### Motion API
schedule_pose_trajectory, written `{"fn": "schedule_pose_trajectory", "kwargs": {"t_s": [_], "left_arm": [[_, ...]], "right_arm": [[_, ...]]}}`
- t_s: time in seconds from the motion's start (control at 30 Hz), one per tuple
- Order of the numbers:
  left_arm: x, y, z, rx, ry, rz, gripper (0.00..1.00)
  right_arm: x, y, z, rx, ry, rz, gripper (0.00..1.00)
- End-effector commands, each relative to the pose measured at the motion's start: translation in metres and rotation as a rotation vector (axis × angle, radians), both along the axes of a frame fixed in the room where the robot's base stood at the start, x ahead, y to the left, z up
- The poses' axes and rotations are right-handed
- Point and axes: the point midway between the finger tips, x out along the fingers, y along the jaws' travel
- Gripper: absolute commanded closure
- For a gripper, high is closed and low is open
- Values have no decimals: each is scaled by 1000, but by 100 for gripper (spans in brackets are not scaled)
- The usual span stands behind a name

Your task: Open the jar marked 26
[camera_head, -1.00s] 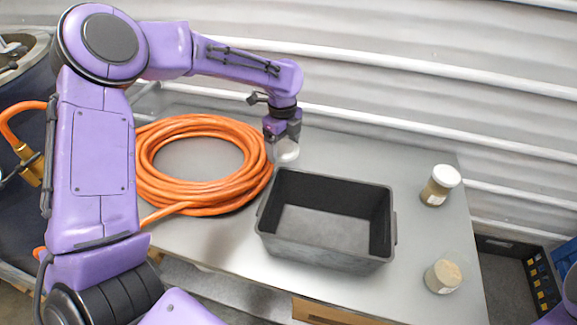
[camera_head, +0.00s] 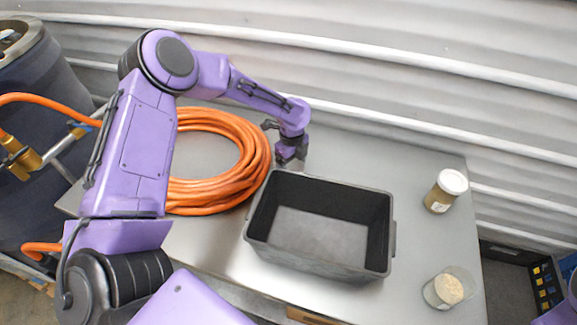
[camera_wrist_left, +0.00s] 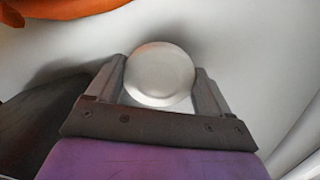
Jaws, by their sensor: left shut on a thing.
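My left gripper (camera_head: 291,158) is low over the table, behind the black bin's far left corner. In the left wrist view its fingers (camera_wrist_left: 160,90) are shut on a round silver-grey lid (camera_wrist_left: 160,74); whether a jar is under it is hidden. A jar with a white lid (camera_head: 446,190) stands upright at the right of the table. A clear jar (camera_head: 448,288) with pale stuff in it is near the front right corner and looks lidless. I cannot read a number on any of them. My right gripper is out of view.
A black open bin (camera_head: 392,215), empty, stands mid-table. A coil of orange hose (camera_head: 255,165) lies left of it. The grey table (camera_head: 420,250) is clear between bin and jars. A corrugated wall (camera_head: 430,80) runs behind; a dark drum (camera_head: 45,150) stands at left.

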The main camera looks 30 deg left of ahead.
Motion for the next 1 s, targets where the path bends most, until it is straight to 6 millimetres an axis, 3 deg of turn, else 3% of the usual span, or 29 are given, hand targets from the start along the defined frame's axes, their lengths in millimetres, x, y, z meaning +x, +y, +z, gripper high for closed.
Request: {"fn": "schedule_pose_trajectory", "kwargs": {"t_s": [0.2, 0.53, 0.57, 0.6, 0.83, 0.9, 1.0], "left_arm": [[-1, 0, -32, -1, 2, -1, 56], [-1, 0, -38, 0, 1, -2, 56], [-1, 0, -38, 0, 1, -1, 16], [-1, 0, -37, 0, 1, -1, 3], [-1, 0, -36, 0, 1, -1, 0], [-1, 0, -31, -1, 0, 0, 0], [1, 0, -19, 0, -4, 0, 0]], "right_arm": [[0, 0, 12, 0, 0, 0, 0], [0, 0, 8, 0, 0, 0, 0], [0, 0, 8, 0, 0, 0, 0], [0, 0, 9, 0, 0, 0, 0], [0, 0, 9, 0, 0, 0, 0], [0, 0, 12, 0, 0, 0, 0], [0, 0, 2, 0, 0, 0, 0]]}}
